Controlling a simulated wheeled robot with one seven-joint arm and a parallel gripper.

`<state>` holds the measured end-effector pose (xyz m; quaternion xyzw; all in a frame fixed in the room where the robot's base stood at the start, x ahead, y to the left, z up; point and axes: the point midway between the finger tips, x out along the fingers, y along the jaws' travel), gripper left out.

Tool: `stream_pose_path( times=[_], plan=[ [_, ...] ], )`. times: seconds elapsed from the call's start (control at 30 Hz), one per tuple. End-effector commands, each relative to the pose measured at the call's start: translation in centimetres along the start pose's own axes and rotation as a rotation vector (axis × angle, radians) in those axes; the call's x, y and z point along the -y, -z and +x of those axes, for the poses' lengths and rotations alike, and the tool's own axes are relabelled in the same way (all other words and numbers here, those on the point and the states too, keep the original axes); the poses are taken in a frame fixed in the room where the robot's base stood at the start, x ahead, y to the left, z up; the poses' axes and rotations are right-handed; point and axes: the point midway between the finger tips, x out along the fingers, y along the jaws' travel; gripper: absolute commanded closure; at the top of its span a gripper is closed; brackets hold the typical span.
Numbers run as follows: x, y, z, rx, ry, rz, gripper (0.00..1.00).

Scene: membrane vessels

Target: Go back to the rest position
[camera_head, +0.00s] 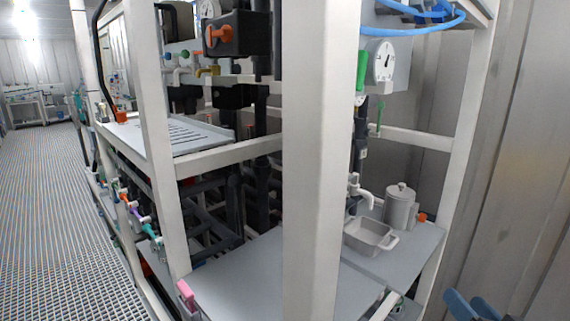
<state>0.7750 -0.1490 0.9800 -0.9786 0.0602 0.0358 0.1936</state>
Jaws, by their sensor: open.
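My gripper (476,305) shows at the bottom right edge, with two blue-grey fingers a little apart and nothing seen between them. Most of it and the arm are cut off by the frame. It is to the right of the white rack (312,160), and I see no contact with it. A grey rectangular basin (385,243) with a side handle stands on the rack's lower shelf (413,255). A lidded grey canister (399,208) stands behind it, upright. A white tap (362,190) is above the basin's left end.
White posts and pipes fill the middle. A gauge (382,62), green lever (361,71) and blue hose (425,28) are at the upper right. A pink handle (187,293) is low on the rack. A metal wall (510,170) stands right. The grated aisle (55,220) is clear.

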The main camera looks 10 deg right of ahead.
Motion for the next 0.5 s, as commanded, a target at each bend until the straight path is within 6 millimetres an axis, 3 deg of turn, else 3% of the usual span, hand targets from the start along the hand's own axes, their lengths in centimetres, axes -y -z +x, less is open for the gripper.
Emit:
stream_pose_path(
  times=[0.03,0.2,0.5],
  plan=[
    [0.3,-2.1,-1.9,0.022,-0.014,-0.013,0.43],
    [1.1,-6.4,-7.8,0.061,-0.053,-0.068,0.43],
    [3.2,-10.5,-18.9,0.119,-0.068,-0.187,0.43]
  ],
)
